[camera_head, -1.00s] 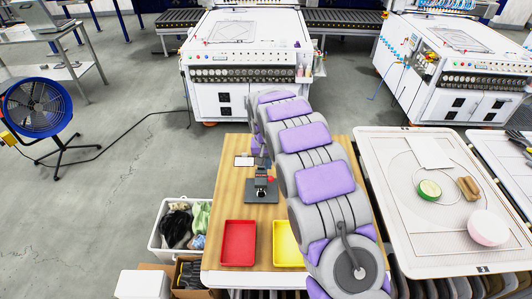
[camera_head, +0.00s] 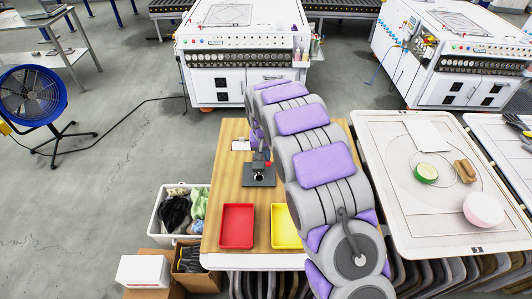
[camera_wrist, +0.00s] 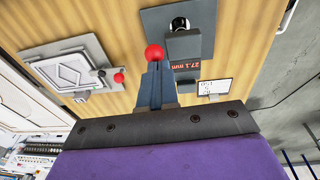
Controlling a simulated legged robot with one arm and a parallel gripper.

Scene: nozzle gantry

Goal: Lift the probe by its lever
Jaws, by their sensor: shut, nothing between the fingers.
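A small dark gauge stands on a grey plate (camera_head: 258,180) on the wooden table in the head view. Its lever ends in a red ball (camera_head: 268,164), which also shows large in the wrist view (camera_wrist: 154,52). The gauge body (camera_wrist: 184,44) is beside the ball, with a lit readout (camera_wrist: 186,66) of 27.1 mm. The round part of the probe (camera_wrist: 180,23) is above it. My gripper (camera_wrist: 155,68) is shut and empty, its fingertips at the red ball; I cannot tell whether they touch it. In the head view my arm partly hides the gripper.
Red (camera_head: 237,226) and yellow (camera_head: 287,226) trays sit at the table's front. A framed plate (camera_wrist: 72,68) with another red knob (camera_wrist: 119,77) lies left in the wrist view. A small white card (camera_wrist: 214,90) lies near the gauge.

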